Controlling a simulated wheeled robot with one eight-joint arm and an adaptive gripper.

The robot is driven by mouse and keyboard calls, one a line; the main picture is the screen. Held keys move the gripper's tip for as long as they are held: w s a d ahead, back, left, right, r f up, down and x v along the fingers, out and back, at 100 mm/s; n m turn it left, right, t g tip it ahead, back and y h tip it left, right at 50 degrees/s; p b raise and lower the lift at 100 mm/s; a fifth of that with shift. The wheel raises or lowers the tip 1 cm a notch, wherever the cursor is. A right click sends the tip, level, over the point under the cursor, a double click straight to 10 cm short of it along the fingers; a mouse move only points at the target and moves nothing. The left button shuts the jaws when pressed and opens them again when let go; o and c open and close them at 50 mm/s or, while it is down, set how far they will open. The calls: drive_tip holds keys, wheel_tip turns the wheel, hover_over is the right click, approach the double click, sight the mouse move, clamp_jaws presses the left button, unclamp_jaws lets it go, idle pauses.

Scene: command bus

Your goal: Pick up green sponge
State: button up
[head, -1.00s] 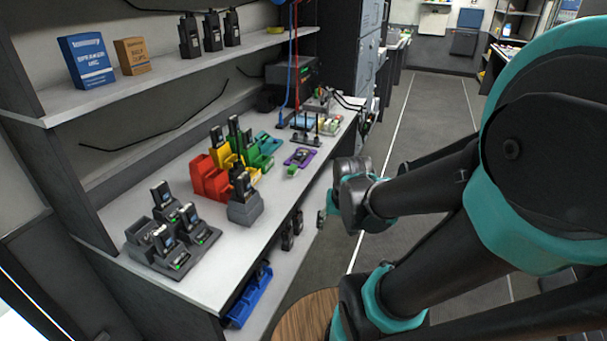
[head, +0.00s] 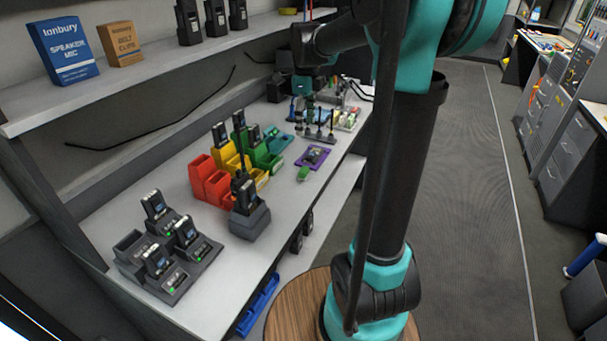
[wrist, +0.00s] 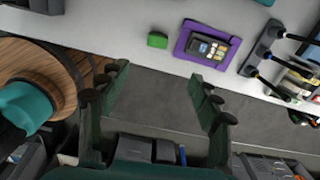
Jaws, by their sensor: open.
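The green sponge (head: 303,173) is a small green block on the light desk top, near its front edge. In the wrist view the green sponge (wrist: 157,40) lies bare on the desk, just beyond and between my fingertips. My gripper (wrist: 157,76) is open and empty, its fingers spread left and right, apart from the sponge. In the head view my arm reaches over the desk's far part, and its dark end is hard to make out there.
A purple tray (wrist: 184,44) holding a dark device lies right beside the sponge. A black antenna rack (wrist: 256,52) stands further right. Red bins (head: 208,182), yellow and green bins and a dark radio charger (head: 250,222) stand on the desk to the left. A shelf (head: 150,66) overhangs the back.

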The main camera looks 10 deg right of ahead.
hover_over(304, 170)
drive_tip(key=f, duration=1.1)
drive_tip(key=shift+w+d+f, duration=0.25)
drive_tip(key=shift+f, duration=0.15)
drive_tip(key=shift+s+a+f, duration=0.1)
drive_tip(key=shift+a+f, duration=0.05)
drive_tip(key=shift+f, duration=1.2)
drive_tip(key=shift+s+a+f, duration=0.1)
drive_tip(key=shift+a+f, duration=0.05)
drive_tip(key=shift+f, duration=1.2)
drive_tip(key=c, duration=0.9)
